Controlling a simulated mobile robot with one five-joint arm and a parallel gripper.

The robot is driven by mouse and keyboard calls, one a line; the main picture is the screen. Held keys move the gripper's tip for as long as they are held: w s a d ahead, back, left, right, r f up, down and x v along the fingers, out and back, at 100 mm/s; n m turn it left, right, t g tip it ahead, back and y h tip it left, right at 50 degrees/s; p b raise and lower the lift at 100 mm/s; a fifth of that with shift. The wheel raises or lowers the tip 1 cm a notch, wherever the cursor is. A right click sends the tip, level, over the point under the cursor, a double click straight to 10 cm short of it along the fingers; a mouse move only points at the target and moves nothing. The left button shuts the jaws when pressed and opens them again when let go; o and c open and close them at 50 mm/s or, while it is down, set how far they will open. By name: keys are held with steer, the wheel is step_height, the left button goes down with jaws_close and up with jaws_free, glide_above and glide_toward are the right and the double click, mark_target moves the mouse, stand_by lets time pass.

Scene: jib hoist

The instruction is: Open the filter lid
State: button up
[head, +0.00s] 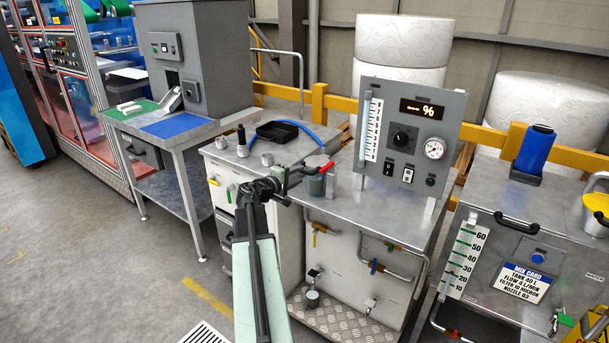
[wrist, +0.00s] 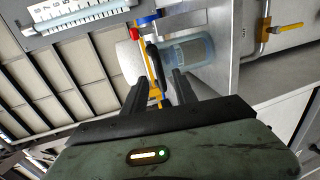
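The filter (head: 316,184) is a small clear grey-blue cup on the steel bench top, just left of the gauge panel. In the wrist view the cup (wrist: 190,51) appears sideways, with a blue part (wrist: 147,21) near it. A dark lever (wrist: 152,58) with a red tip (wrist: 134,34) runs beside the cup; the red tip (head: 327,167) also shows in the head view. My gripper (head: 298,176) is at the left side of the filter. In the wrist view its two fingers (wrist: 165,84) are apart, with the lever's end close to the gap. Contact cannot be told.
A black tray (head: 277,132) and several knobs sit on the bench to the left. Pipes with coloured valves (head: 375,266) line the bench front. A tank with a level scale (head: 465,260) stands at right.

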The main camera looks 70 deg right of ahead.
mark_target(303, 172)
steer(key=x, duration=0.4)
steer(key=shift+d+f+b, duration=0.1)
steer(key=shift+d+b, duration=0.25)
steer(key=shift+d, duration=0.05)
steer(key=shift+s, duration=0.1)
jaws_close()
steer(key=shift+a, duration=0.1)
stand_by(0.8)
